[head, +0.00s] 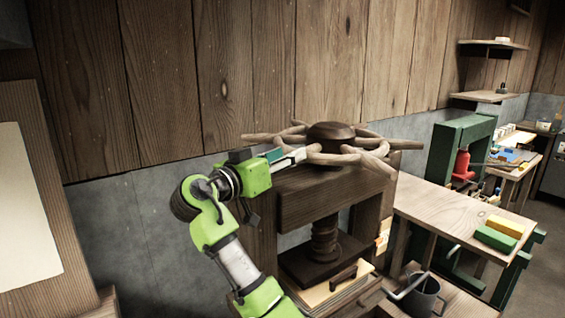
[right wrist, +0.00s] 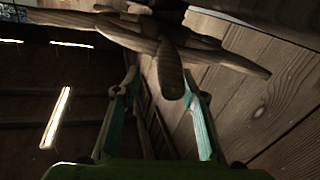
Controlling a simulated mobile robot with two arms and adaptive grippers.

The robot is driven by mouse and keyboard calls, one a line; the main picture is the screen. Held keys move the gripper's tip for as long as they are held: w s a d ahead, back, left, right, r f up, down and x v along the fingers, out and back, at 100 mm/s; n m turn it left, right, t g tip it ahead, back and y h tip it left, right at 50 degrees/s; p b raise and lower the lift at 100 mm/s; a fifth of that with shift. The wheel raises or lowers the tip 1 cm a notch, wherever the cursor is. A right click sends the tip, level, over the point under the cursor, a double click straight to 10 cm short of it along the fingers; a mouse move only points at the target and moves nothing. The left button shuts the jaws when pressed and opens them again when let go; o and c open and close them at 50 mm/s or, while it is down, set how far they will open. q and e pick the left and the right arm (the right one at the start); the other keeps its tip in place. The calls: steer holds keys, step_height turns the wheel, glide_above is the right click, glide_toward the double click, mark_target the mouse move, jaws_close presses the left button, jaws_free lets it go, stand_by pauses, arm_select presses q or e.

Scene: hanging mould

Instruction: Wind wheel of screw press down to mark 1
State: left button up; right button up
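The wheel (head: 375,153) of the screw press is a ring of pale, branch-like wooden spokes around a dark round hub (head: 331,131). It sits on top of the dark wooden press frame (head: 310,198). The threaded screw (head: 325,238) runs down to a dark pressing block (head: 322,266). My right gripper (head: 297,156) is at the near left side of the wheel. In the right wrist view its fingers (right wrist: 162,78) are apart, with a rounded spoke end (right wrist: 171,75) between or just beyond them; contact cannot be told. My left gripper is out of view. Mark 1 cannot be made out.
A plank wall (head: 250,70) stands close behind the press. To the right is a wooden bench (head: 455,210) with a yellow block (head: 505,226) and a green block (head: 495,239). A grey metal can (head: 425,295) stands low at the press's right.

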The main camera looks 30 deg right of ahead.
steer(key=shift+s+f, duration=0.1)
steer(key=shift+f, duration=0.2)
steer(key=shift+a+f, duration=0.1)
steer(key=shift+a, duration=0.2)
steer(key=v, duration=1.1)
steer(key=shift+s+r, duration=0.25)
steer(key=shift+a, duration=0.1)
